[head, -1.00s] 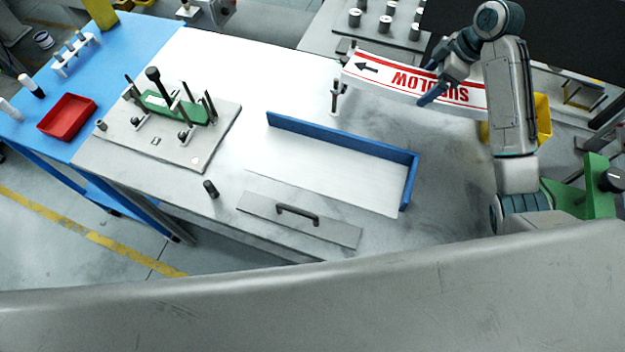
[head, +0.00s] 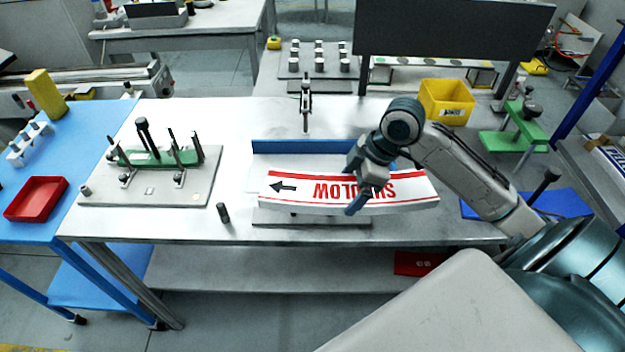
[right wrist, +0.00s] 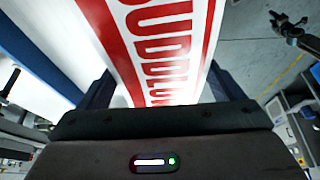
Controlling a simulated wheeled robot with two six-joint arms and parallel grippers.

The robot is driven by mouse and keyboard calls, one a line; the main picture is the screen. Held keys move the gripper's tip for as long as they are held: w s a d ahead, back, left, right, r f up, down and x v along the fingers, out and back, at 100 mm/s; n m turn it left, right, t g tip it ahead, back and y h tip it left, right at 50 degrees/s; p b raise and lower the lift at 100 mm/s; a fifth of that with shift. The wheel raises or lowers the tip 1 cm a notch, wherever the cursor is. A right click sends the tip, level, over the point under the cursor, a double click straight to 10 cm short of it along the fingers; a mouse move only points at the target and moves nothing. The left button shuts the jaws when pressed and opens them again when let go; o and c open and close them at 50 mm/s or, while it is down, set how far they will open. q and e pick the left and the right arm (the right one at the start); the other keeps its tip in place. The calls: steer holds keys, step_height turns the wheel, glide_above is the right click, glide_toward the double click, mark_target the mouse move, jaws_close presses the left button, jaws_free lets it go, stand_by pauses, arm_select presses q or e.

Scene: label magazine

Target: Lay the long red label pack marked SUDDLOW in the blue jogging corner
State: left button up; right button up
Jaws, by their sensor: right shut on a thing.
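The long white label pack with red stripes and red SUDDLOW lettering (head: 325,191) hangs in my right gripper (head: 362,184), its lettering upside down in the head view. The gripper is shut across it near its middle. The pack appears above the blue jogging corner (head: 300,146), whose back wall shows behind it. The pack and my arm hide most of the corner's floor and right wall. Whether the pack touches the corner I cannot tell. The right wrist view shows the pack (right wrist: 155,50) between the fingers, with a blue wall (right wrist: 35,50) to the left. My left gripper is not seen.
A grey plate (head: 310,221) lies in front of the corner, partly hidden by the pack. A toggle clamp (head: 305,100) stands behind. A green fixture on a base plate (head: 150,190) and a small black cylinder (head: 223,212) are to the left. A yellow bin (head: 446,102) stands back right.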

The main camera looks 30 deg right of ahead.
steer(key=w+d+f+p, duration=0.1)
steer(key=w+p, duration=0.1)
steer(key=w, duration=0.3)
steer(key=w+d+f+p, duration=0.1)
steer(key=w+f+p, duration=0.1)
steer(key=w, duration=0.3)
steer(key=w+d+f+p, duration=0.1)
steer(key=w+f+p, duration=0.1)
steer(key=w, duration=0.3)
steer(key=shift+w+p, duration=0.25)
steer(key=shift+p, duration=0.4)
steer(key=shift+f, duration=0.65)
steer(key=o, duration=1.3)
steer(key=shift+o, duration=0.2)
steer(key=shift+s, duration=0.1)
steer(key=shift+r, duration=0.1)
